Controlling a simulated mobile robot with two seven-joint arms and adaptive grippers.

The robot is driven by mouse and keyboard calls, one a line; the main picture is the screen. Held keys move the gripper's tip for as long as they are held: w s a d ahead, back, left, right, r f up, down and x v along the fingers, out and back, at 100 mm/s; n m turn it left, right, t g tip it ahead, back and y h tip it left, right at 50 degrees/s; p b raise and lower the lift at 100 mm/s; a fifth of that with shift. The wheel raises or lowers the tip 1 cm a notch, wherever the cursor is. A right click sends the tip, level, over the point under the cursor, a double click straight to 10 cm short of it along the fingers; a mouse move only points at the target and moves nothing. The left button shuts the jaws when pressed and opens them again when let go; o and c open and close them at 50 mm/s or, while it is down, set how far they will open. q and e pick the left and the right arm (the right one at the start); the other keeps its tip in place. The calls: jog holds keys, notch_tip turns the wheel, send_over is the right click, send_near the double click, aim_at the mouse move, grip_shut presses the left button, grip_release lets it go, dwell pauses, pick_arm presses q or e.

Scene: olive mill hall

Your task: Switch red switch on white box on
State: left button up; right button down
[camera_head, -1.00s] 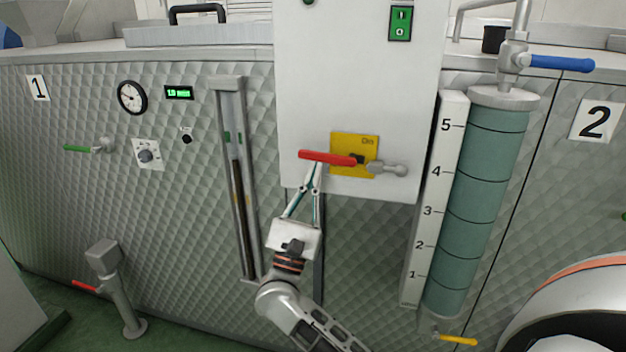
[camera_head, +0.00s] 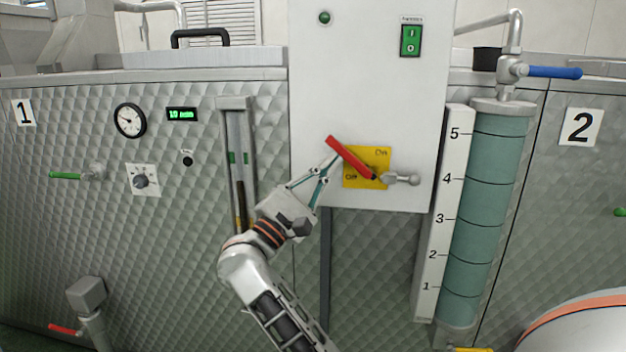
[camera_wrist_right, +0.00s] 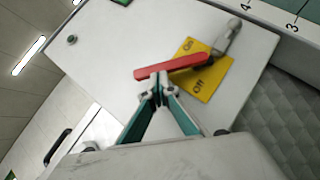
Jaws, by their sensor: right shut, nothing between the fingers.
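The white box (camera_head: 310,100) hangs in front of the quilted metal wall. On its lower part is a yellow plate (camera_head: 382,158) marked On and Off, with the red switch (camera_head: 350,157) as a long handle across it. The handle is tilted, its free end up and to the left. My right gripper (camera_head: 332,166) is shut and empty, its fingertips at the handle's left side, just below its free end. In the right wrist view the fingertips (camera_wrist_right: 158,80) meet the lower edge of the red handle (camera_wrist_right: 172,68); firm contact cannot be told. My left gripper is not in view.
A grey knob lever (camera_head: 402,180) sticks out right of the yellow plate. A green rocker switch (camera_head: 410,40) is higher on the box. A scaled green column (camera_head: 488,200) stands to the right, a narrow gauge (camera_head: 238,165) to the left.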

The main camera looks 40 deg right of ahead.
aim_at(339, 150)
jog(key=r+m+g+y, duration=0.1)
jog(key=m, duration=0.1)
jog(key=s+d+r+m+g+y, duration=0.1)
jog(key=m, duration=0.1)
jog(key=r+m+g+y+b, duration=0.1)
jog(key=m, duration=0.1)
jog(key=shift+s+d+r+y, duration=0.1)
jog(key=shift+s+d+y, duration=0.1)
jog(key=shift+y, duration=0.1)
jog(key=shift+s+d+r+m+y, duration=0.2)
jog(key=shift+r+m+y, duration=0.15)
jog(key=shift+m, duration=0.15)
jog(key=shift+s+d+r+m+y, duration=0.2)
jog(key=shift+m+y, duration=0.15)
jog(key=shift+m, duration=0.15)
jog(key=shift+s+r, duration=0.1)
jog(key=shift+s+d+r, duration=0.1)
jog(key=shift+s+d, duration=0.1)
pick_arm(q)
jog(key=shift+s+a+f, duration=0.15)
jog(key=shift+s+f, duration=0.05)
pick_arm(e)
jog(key=shift+s+d+r, duration=0.1)
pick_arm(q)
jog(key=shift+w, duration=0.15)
